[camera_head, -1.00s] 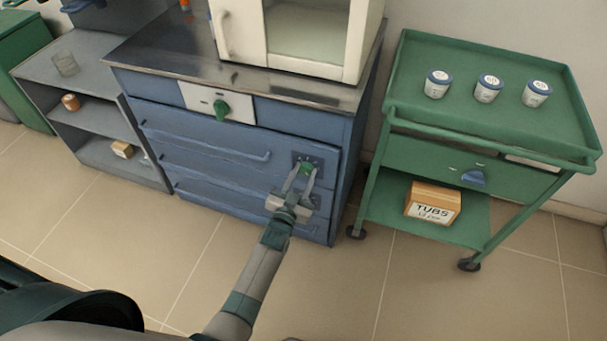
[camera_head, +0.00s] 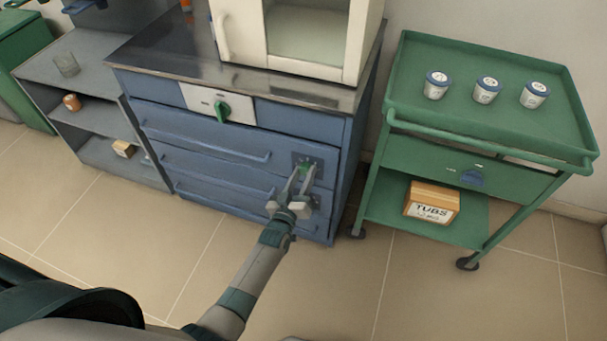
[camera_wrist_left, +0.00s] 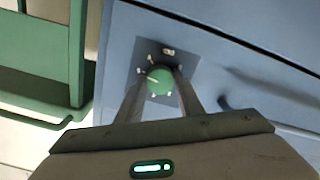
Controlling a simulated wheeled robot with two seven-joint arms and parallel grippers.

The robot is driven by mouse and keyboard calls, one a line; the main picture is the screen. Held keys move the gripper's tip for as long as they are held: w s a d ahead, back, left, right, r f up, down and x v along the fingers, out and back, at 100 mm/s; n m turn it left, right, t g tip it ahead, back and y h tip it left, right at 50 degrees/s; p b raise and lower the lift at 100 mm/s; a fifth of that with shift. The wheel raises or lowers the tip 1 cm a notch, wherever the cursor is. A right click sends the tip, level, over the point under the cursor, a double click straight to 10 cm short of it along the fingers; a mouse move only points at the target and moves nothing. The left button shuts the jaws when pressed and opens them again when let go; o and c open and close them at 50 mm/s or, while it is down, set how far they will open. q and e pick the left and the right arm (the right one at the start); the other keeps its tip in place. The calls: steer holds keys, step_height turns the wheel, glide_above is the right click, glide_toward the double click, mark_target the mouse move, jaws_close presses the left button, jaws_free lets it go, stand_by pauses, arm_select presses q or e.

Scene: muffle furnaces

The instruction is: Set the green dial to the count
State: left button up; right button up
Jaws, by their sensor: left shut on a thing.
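A green dial (camera_head: 303,168) sits on a small dark plate on the right of the blue cabinet's front. My left gripper (camera_head: 304,175) is shut on this dial, one finger on each side. In the left wrist view the round dial (camera_wrist_left: 160,80) shows between the fingertips (camera_wrist_left: 159,88), its white pointer line aimed left and slightly up. Small pale marks ring it, too small to read. Three white tubs with blue lids (camera_head: 487,89) stand in a row on the green cart's top. My right gripper is not in view.
Another green knob (camera_head: 221,109) is on a white panel higher on the cabinet. A white furnace (camera_head: 348,40) stands on top. The green cart (camera_head: 420,111), at the right, has a blue knob (camera_head: 473,177) and a carton marked TUBS (camera_head: 433,201) below. A grey shelf stands left.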

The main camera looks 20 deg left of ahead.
arm_select(q)
steer(key=shift+n, duration=0.7)
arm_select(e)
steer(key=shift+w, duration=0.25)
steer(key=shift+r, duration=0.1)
arm_select(q)
steer(key=o, duration=1.1)
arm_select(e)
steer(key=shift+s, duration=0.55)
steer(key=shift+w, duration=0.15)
